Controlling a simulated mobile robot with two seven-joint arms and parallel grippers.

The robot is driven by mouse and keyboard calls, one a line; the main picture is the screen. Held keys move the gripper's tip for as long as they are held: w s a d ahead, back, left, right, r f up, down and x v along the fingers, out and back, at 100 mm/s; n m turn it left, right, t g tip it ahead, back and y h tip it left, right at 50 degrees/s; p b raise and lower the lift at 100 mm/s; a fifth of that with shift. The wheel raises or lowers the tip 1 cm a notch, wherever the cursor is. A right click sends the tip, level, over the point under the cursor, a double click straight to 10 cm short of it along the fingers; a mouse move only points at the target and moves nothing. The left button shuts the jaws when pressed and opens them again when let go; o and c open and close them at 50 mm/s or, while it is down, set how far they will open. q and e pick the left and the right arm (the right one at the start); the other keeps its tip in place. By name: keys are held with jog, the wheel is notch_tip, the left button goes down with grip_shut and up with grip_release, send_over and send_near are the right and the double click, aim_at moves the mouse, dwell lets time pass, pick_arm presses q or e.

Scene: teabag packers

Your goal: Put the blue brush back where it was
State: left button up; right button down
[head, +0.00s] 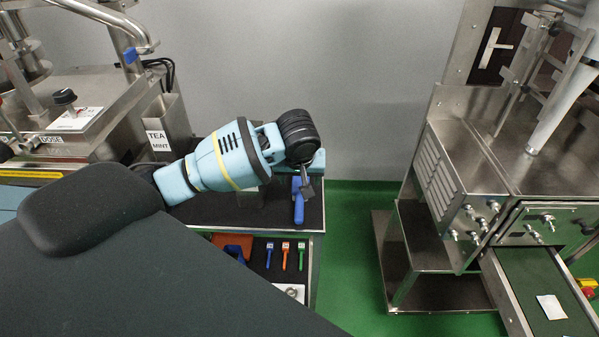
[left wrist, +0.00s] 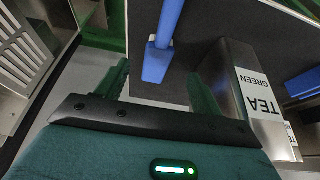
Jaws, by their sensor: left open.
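A blue brush (head: 299,207) lies on the dark top of a cart in the head view. The arm and gripper hide part of the brush. My right gripper is not in view.
Small blue (head: 269,256), orange (head: 285,256) and green (head: 302,257) tools lie below the cart top, near an orange tray (head: 232,242). A metal GREEN TEA container (left wrist: 250,100) stands close to my left gripper. Green floor (head: 352,230) is clear right of the cart.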

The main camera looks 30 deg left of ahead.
pick_arm(q)
jog(key=shift+v, duration=1.35)
